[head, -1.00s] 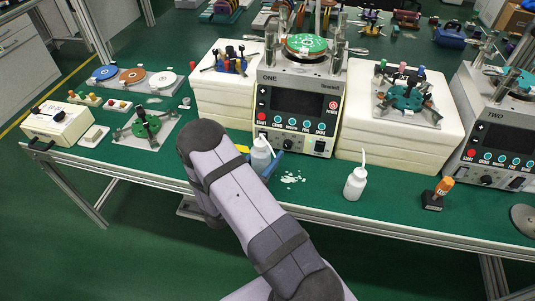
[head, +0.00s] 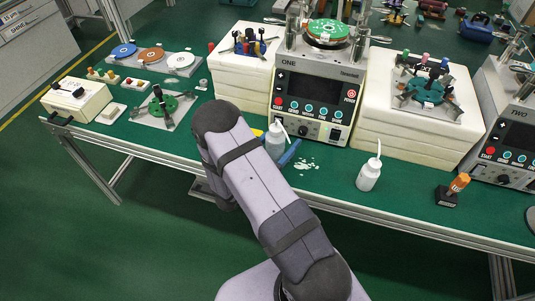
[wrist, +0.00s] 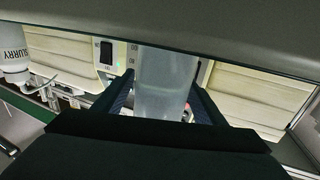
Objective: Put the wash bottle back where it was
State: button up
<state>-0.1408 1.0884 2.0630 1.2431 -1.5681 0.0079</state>
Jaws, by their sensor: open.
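A pale translucent bottle (head: 275,145) with a bent spout stands on the green bench at the front left corner of machine ONE. In the wrist view the bottle (wrist: 165,85) stands between the two fingers of my gripper (wrist: 163,100). The jaws are open around it, one finger on each side. In the head view my arm hides most of the gripper; a blue finger shows right of the bottle. A second white spouted bottle (head: 369,176) stands to the right, near the front edge. The wrist view shows a bottle marked SLURRY (wrist: 14,50) at the left.
Machine ONE (head: 318,100) stands behind the gripper, with white block stacks (head: 410,140) on either side. White specks (head: 307,163) lie on the bench right of the gripper. An orange-handled tool (head: 458,183) on a black base stands further right. The bench between the bottles is mostly clear.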

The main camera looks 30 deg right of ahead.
aim_at(270, 154)
jog(key=b+v, duration=0.2)
jog(key=v, duration=0.9)
jog(key=shift+s+a, duration=0.15)
jog(key=shift+a, duration=0.15)
